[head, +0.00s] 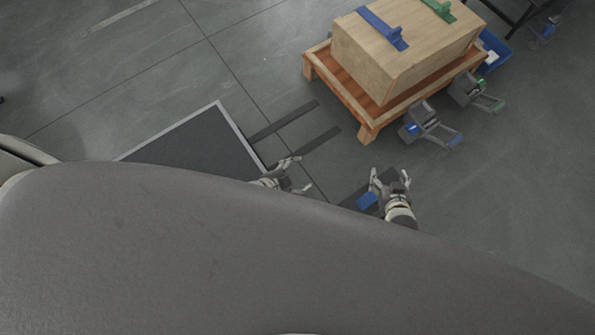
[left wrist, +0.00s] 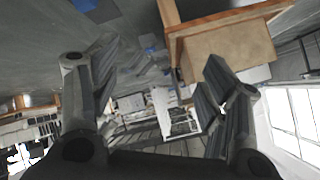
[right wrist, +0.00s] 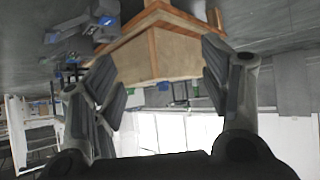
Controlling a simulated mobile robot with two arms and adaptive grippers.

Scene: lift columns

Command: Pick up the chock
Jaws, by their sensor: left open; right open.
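A small blue block (head: 367,200), which may be the chock, shows on the floor side just left of my right gripper (head: 389,175) in the head view. I cannot tell whether they touch. My right gripper is open, with nothing between its fingers. My left gripper (head: 304,172) is open and empty, further left above the dark floor strips. In the left wrist view the open fingers (left wrist: 160,60) have only background between them. In the right wrist view the open fingers (right wrist: 160,58) frame a distant wooden crate. No chock is clearly recognisable in either wrist view.
A wooden crate (head: 405,45) with blue and green straps stands on an orange-brown pallet (head: 345,95). Two grey devices (head: 425,120) (head: 470,92) stand at its right side. A dark mat (head: 200,145) with a pale edge lies left.

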